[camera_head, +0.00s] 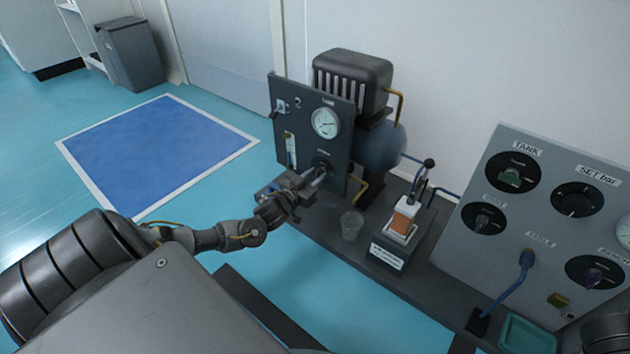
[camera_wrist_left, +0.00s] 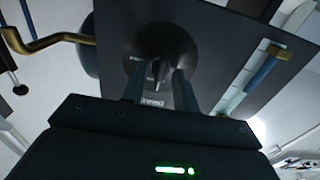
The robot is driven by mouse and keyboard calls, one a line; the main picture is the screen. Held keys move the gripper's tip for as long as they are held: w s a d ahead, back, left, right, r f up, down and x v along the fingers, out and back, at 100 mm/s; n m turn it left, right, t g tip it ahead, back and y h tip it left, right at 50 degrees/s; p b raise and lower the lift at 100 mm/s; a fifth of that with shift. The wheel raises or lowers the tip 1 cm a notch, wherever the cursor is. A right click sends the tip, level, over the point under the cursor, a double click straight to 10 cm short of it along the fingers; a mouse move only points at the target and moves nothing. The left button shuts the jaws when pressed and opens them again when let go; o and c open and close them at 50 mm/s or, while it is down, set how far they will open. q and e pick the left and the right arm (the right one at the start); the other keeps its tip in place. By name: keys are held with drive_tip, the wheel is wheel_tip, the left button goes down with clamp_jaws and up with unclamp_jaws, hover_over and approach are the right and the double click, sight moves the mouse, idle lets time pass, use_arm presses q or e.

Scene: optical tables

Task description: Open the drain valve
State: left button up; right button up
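A dark round knob (camera_head: 322,164) sits low on the upright grey panel (camera_head: 340,91) of the compressor. A small label above it is too small to read in the head view. My left gripper (camera_head: 318,177) is right in front of this knob. In the left wrist view the knob (camera_wrist_left: 158,45) has a raised grip with a pale mark, and the fingers of my left gripper (camera_wrist_left: 159,88) stand apart on either side of it. I cannot tell whether they touch it. A brass pipe (camera_head: 359,188) bends down beside the panel, above a clear cup (camera_head: 351,225). My right gripper does not show.
The panel also carries a round gauge (camera_head: 326,122), a toggle switch (camera_head: 281,108) and a sight tube (camera_head: 290,150). A lever device (camera_head: 402,219) stands right of the cup. A large control panel (camera_head: 528,222) with several knobs fills the right side.

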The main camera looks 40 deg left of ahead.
use_arm(q)
drive_tip(key=shift+w, duration=0.2)
clamp_jaws()
